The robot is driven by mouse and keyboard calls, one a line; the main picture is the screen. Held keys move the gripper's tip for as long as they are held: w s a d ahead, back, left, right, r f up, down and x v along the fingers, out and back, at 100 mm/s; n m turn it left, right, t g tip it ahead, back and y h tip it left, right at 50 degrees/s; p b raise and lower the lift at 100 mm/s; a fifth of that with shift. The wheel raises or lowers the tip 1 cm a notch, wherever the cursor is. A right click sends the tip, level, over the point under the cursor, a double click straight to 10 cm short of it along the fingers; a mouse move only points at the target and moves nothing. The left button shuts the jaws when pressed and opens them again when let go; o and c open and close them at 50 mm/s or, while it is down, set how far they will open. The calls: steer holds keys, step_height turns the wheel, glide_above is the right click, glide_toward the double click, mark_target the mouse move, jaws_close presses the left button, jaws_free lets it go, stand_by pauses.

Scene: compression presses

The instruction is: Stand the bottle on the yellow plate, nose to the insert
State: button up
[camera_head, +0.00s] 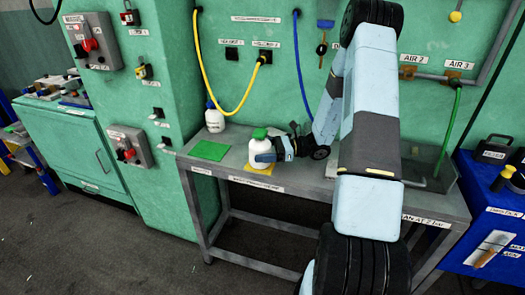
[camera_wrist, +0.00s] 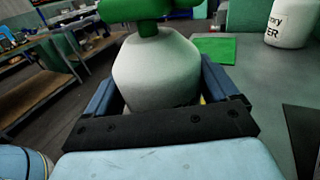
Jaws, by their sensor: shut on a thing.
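A white bottle with a green top (camera_head: 260,147) stands upright, or nearly so, at the front of the grey bench. My gripper (camera_head: 268,150) reaches it from the right and is shut on its body. In the wrist view the bottle (camera_wrist: 157,72) fills the space between the two blue fingers, with its green nose part cut off by the top edge. The yellow plate (camera_head: 263,170) shows only as a sliver below the bottle. I cannot tell whether the bottle's base touches it. The insert and which way the nose points cannot be made out.
A green plate (camera_head: 210,150) lies on the bench (camera_head: 185,160) left of the bottle. A second white bottle (camera_head: 214,121) stands behind it, near the green wall panel. Yellow and blue hoses (camera_head: 303,70) hang from the panel. A blue cabinet (camera_head: 492,205) is at the right.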

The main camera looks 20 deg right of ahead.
steer(key=shift+f, duration=0.15)
steer(key=o, duration=1.2)
steer(key=shift+s+d, duration=0.25)
steer(key=shift+d, duration=1)
steer(key=shift+s+d, duration=0.2)
steer(key=shift+d, duration=1)
steer(key=shift+s+d, duration=0.25)
steer(key=shift+d, duration=1)
